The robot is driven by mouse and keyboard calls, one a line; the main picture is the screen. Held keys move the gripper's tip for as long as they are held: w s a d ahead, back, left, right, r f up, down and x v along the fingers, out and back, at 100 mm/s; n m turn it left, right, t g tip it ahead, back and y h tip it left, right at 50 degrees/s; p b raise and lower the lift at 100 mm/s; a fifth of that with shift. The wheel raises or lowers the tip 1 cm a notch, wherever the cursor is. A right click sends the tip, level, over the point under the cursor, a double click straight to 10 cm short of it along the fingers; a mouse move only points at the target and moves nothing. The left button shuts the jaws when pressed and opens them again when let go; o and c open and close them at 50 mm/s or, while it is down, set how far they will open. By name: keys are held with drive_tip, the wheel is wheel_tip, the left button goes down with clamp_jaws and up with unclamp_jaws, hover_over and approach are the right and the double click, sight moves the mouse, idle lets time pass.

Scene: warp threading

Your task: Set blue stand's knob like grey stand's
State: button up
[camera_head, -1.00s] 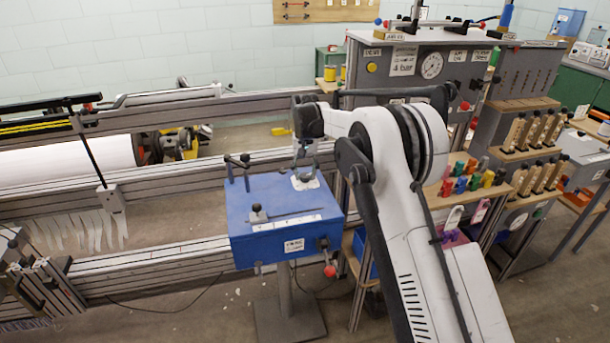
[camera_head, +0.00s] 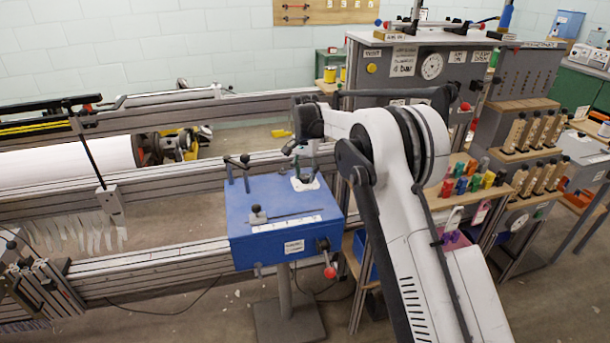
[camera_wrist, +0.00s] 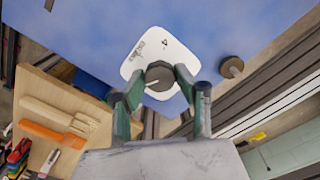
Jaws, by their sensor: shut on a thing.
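The blue stand (camera_head: 262,205) is a blue box on a post in the middle of the head view. Its dark round knob (camera_wrist: 159,73) sits on a white plate (camera_wrist: 184,58) in the wrist view. In the head view my gripper (camera_head: 301,168) is over the stand's back right corner. A grey cabinet (camera_head: 378,62) with a dial stands behind; I cannot tell whether it is the grey stand.
A slider (camera_head: 258,215) and a red-tipped lever (camera_head: 329,270) are on the blue stand. Another dark round post (camera_wrist: 231,67) is right of the plate. Metal rails (camera_head: 150,260) run close by. A wooden shelf (camera_wrist: 62,95) with tools is at the left in the wrist view.

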sight(305, 176)
idle(0.3)
drive_tip(key=o, duration=1.1)
drive_tip(key=shift+o, duration=0.2)
wheel_tip(305, 176, up, 12)
drive_tip(key=shift+r, duration=0.1)
